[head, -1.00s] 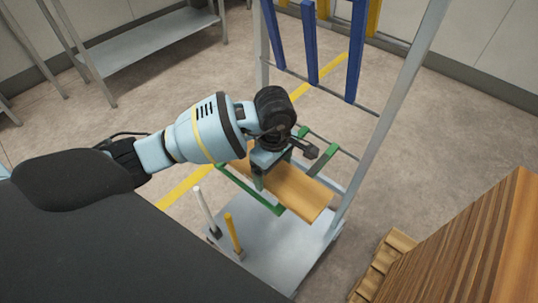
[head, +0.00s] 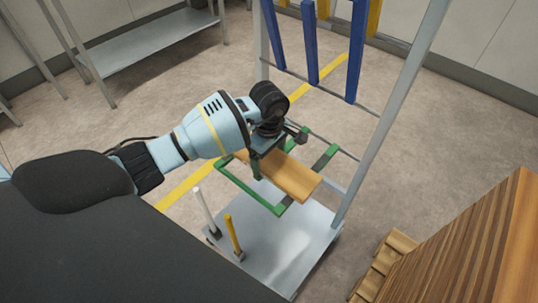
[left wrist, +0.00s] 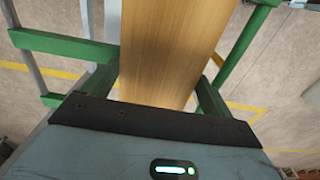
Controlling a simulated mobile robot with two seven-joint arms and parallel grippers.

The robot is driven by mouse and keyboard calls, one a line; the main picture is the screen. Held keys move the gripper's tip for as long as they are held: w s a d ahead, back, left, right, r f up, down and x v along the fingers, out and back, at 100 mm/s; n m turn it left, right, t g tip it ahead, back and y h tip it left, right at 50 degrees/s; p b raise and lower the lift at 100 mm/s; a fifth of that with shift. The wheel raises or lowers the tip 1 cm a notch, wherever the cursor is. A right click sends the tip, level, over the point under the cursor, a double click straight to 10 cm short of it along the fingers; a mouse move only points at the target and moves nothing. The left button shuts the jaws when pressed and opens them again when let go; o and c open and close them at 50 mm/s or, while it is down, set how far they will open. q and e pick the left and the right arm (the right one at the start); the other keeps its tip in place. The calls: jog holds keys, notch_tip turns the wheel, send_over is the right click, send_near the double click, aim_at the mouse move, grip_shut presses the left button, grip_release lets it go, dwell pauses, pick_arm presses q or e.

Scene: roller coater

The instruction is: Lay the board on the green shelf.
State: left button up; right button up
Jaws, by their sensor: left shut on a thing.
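The board (head: 292,178) is a flat light-brown wooden plank. My left gripper (head: 257,168) is shut on it near its left end, with a finger on either side. In the left wrist view, the board (left wrist: 165,50) runs away from the gripper between the fingers (left wrist: 208,97). The green shelf (head: 239,182) is an open frame of green bars on a grey rack. The board lies over this frame, roughly level. Green bars show on both sides of it. I cannot tell whether it touches them. My right gripper is out of view.
The rack has a grey upright (head: 385,115) on the right and a grey base plate (head: 285,250) below. A white post (head: 204,210) and a yellow post (head: 233,234) stand on the base. Blue bars (head: 312,45) hang above. Stacked wood (head: 460,250) fills the lower right.

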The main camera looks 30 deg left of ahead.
aim_at(269, 159)
pick_arm(q)
jog(key=shift+f, duration=0.1)
jog(key=o, duration=1)
jog(key=shift+f, duration=0.1)
jog(key=shift+o, duration=0.2)
notch_tip(269, 159, up, 12)
jog(key=shift+r+p, duration=0.2)
jog(key=shift+p, duration=0.2)
